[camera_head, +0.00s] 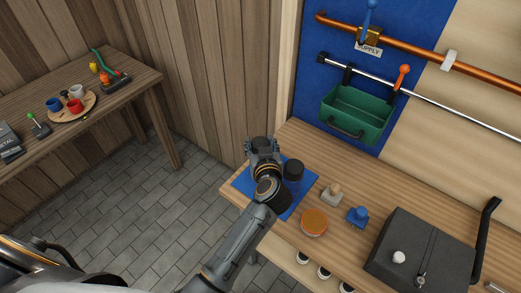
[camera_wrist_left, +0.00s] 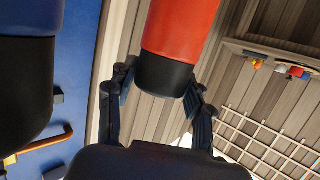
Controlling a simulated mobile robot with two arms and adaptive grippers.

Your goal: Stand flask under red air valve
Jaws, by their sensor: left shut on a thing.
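My left gripper (camera_head: 263,148) is above the back-left part of the blue mat (camera_head: 243,184) on the workbench. In the left wrist view its fingers (camera_wrist_left: 160,100) are shut on a red flask (camera_wrist_left: 180,30) with a black end. The red flask is hidden behind the gripper and wrist in the head view. A blue flask (camera_head: 293,174) with a dark cap stands on the mat just right of my wrist; it also shows at the left of the wrist view (camera_wrist_left: 28,22). A red-orange valve handle (camera_head: 403,76) sits on the silver pipe. My right gripper is not visible.
A green bin (camera_head: 358,114) hangs below the silver pipe. A blue valve (camera_head: 368,18) sits on the copper pipe (camera_head: 415,50). A round orange-topped thing (camera_head: 314,221), a stamp-like block (camera_head: 332,195), a blue piece (camera_head: 358,216) and a dark case (camera_head: 418,250) occupy the bench.

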